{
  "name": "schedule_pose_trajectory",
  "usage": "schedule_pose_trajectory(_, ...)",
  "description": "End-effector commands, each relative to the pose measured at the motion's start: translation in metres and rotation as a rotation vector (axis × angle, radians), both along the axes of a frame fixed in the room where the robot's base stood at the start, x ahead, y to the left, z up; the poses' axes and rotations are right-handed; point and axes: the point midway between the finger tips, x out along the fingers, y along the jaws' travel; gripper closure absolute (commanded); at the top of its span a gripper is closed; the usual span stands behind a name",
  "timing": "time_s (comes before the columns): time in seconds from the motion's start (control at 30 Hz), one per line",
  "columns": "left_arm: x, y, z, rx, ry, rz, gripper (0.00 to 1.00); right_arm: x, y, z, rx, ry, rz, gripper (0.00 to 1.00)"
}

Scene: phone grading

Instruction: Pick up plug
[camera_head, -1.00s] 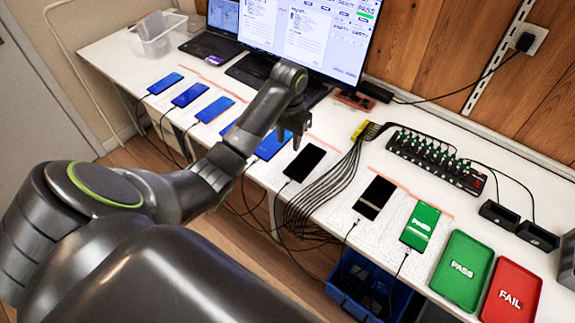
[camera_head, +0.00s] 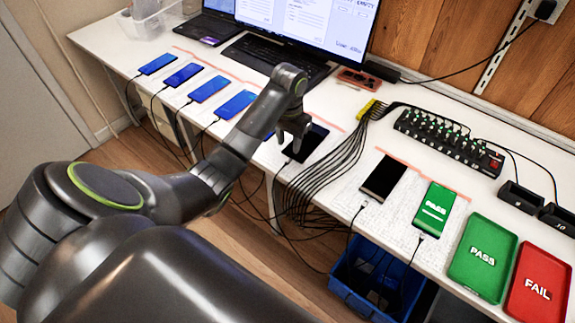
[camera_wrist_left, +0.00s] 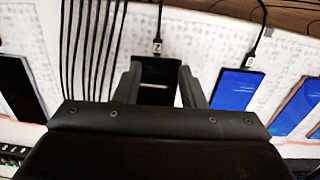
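A cable plug (camera_wrist_left: 157,46) sits at the end of a dark phone (camera_wrist_left: 156,72) in the left wrist view, with its cable running up. A second plug (camera_wrist_left: 250,60) sits at the end of a blue phone (camera_wrist_left: 234,88) to the right. My left gripper (camera_wrist_left: 158,68) is open and empty, its fingers on either side of the dark phone's end in that view, with the plug just beyond the tips. In the head view my left gripper (camera_head: 289,140) hangs over the black phone (camera_head: 314,139). I cannot tell its height. My right gripper is not in view.
Several cables (camera_head: 330,165) run in a bundle beside the black phone. A charging hub (camera_head: 449,142), a green PASS tray (camera_head: 474,274) and a red FAIL tray (camera_head: 551,261) stand to the right. More phones lie to the left. A blue crate (camera_head: 343,290) stands below the table.

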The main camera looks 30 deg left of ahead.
Motion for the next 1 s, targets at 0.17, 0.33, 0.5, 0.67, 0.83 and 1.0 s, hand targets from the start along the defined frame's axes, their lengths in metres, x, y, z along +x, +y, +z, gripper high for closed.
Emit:
schedule_pose_trajectory(0.17,-0.007,-0.003,-0.019,-0.002,0.004,-0.001,0.63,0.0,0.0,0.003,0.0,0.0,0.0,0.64)
schedule_pose_trajectory(0.33,-0.01,-0.004,-0.044,-0.001,0.003,0.001,0.63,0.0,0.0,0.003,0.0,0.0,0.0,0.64)
schedule_pose_trajectory(0.5,-0.009,-0.004,-0.052,0.0,0.001,-0.001,0.63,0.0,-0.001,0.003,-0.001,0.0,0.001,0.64)
schedule_pose_trajectory(0.67,-0.009,-0.004,-0.052,0.0,0.0,-0.001,0.63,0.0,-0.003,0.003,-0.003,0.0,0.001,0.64)
schedule_pose_trajectory(0.83,-0.009,-0.004,-0.052,0.0,0.001,-0.001,0.63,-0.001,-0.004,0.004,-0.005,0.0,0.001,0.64)
schedule_pose_trajectory(1.0,-0.009,-0.004,-0.053,0.0,0.001,-0.001,0.63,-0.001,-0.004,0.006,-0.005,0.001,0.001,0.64)
